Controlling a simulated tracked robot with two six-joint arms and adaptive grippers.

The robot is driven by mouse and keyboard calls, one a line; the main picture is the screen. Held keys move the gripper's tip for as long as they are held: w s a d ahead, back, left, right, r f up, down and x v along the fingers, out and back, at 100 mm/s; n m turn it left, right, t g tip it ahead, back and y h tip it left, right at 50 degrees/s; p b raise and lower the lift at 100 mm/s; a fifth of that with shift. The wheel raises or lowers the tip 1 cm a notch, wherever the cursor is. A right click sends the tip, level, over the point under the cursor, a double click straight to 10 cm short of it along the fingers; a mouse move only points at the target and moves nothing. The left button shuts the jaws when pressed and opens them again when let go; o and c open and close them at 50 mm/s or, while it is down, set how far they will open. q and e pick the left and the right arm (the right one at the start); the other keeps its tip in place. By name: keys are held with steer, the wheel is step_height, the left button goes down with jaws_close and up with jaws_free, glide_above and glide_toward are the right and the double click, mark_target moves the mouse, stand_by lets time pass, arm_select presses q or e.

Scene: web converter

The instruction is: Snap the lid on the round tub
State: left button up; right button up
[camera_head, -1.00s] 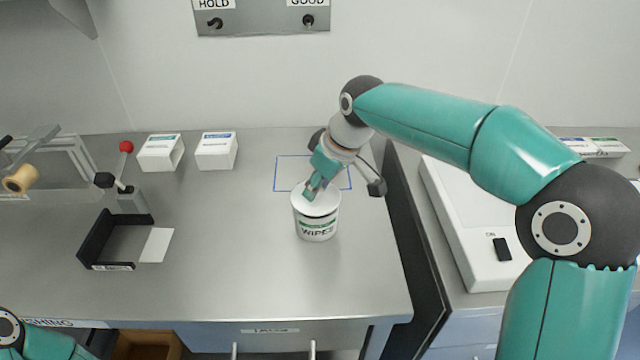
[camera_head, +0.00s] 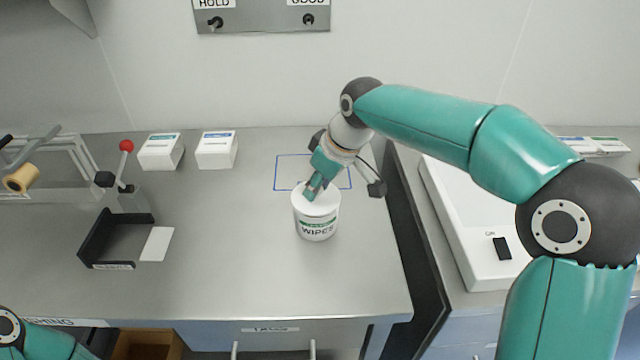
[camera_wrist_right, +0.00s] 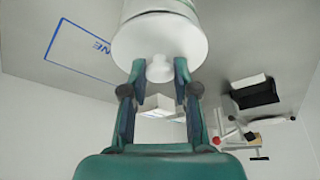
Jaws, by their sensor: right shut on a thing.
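The round white tub (camera_head: 317,226), with a green band and the word WIPES, stands upright on the steel table. Its white lid (camera_head: 322,200) lies on the tub's top; whether it is fully seated I cannot tell. My right gripper (camera_head: 311,193) reaches down onto the lid from above. In the right wrist view the two fingers (camera_wrist_right: 159,72) are shut on the lid's small white knob (camera_wrist_right: 159,70), with the lid's disc (camera_wrist_right: 158,40) right beyond it against the tub. My left gripper is out of view; only part of my left arm shows at the lower left.
A blue outlined rectangle (camera_head: 290,172) lies behind the tub. Two white boxes (camera_head: 216,150), a red-knobbed lever (camera_head: 126,147) and a black tray (camera_head: 118,240) with a white card (camera_head: 157,244) stand to the left. A white machine (camera_head: 470,230) is at the right. The table's front middle is clear.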

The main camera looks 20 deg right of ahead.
steer(key=o, duration=1.5)
steer(key=shift+r, duration=0.1)
steer(key=shift+r+p, duration=3.15)
steer(key=shift+r, duration=0.3)
steer(key=shift+c, duration=0.2)
jaws_close()
